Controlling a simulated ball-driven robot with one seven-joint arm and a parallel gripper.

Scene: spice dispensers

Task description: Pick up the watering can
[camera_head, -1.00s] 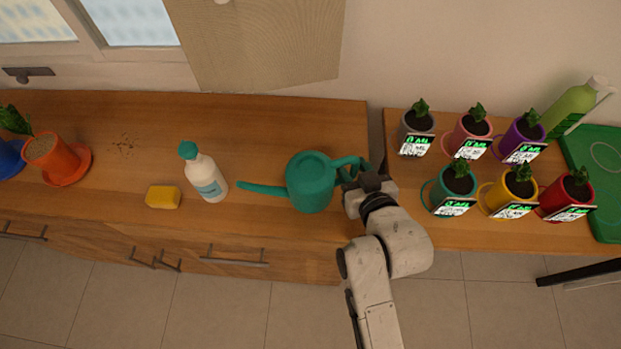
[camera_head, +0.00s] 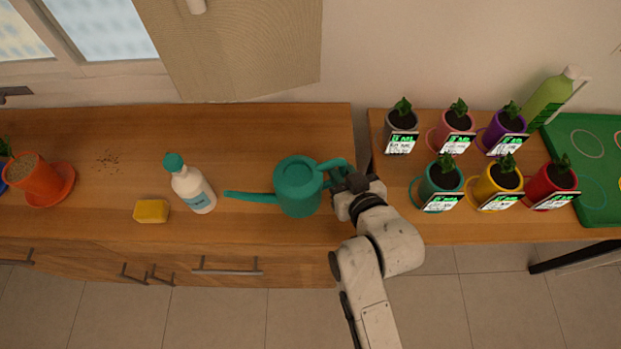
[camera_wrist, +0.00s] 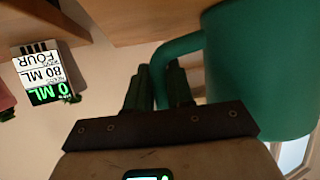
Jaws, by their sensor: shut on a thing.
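The teal watering can (camera_head: 297,187) is upright at the right part of the wooden counter, its spout pointing left and its handle on the right. In the head view I cannot tell whether its base touches the counter. My gripper (camera_head: 345,178) is at the handle, right of the can's body. In the wrist view the green can body (camera_wrist: 265,65) fills the right side, and its handle (camera_wrist: 178,48) curves down to the fingers. My gripper (camera_wrist: 160,85) is shut on the handle there. The fingertips are partly hidden against the handle.
A white spray bottle (camera_head: 193,188) with a teal top and a yellow sponge (camera_head: 152,211) stand left of the spout. An orange pot (camera_head: 38,180) is farther left. Several potted plants with labels, including a teal pot (camera_head: 438,184), stand on the right-hand table, across a gap.

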